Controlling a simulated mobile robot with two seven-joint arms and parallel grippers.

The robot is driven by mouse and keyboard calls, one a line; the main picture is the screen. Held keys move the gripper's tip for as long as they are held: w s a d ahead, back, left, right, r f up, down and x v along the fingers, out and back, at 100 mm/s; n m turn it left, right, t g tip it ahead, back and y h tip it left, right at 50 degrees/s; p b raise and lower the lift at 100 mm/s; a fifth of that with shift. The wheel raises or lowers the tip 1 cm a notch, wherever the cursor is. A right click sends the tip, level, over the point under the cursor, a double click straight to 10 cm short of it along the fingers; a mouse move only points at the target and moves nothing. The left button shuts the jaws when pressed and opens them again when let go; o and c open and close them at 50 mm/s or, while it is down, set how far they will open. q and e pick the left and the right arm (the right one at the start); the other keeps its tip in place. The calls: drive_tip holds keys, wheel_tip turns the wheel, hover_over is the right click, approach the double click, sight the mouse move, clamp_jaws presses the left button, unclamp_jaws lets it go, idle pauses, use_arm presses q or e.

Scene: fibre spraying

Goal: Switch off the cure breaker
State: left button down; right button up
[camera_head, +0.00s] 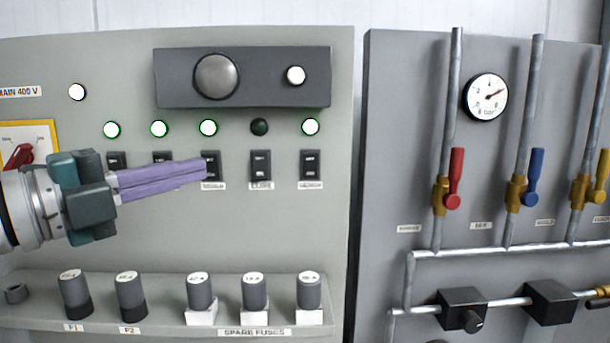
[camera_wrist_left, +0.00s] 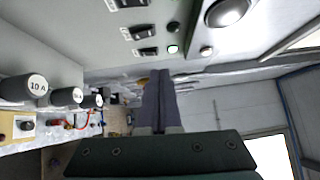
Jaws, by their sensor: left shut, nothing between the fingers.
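A row of black breakers sits on the grey panel, each under a lamp. The fourth breaker (camera_head: 261,164) has a small label that seems to read CURE, though it is blurred. Its lamp (camera_head: 260,127) is dark, while the other lamps in the row are lit. This breaker also shows in the left wrist view (camera_wrist_left: 138,32). My left gripper (camera_head: 206,169) is shut and empty, with its purple fingers together. The tips overlap the third breaker (camera_head: 212,162), left of the fourth; whether they touch the panel I cannot tell. My right gripper is not in view.
A fuse shelf (camera_head: 110,318) with several grey fuses (camera_head: 199,291) juts out below the breakers. A dark box (camera_head: 245,92) with a round grey knob is mounted above. To the right, a second panel (camera_head: 400,130) carries pipes, valves and a gauge (camera_head: 485,97).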

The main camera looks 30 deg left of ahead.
use_arm(q)
drive_tip(key=shift+v, duration=1.05)
drive_tip(key=shift+r, duration=0.15)
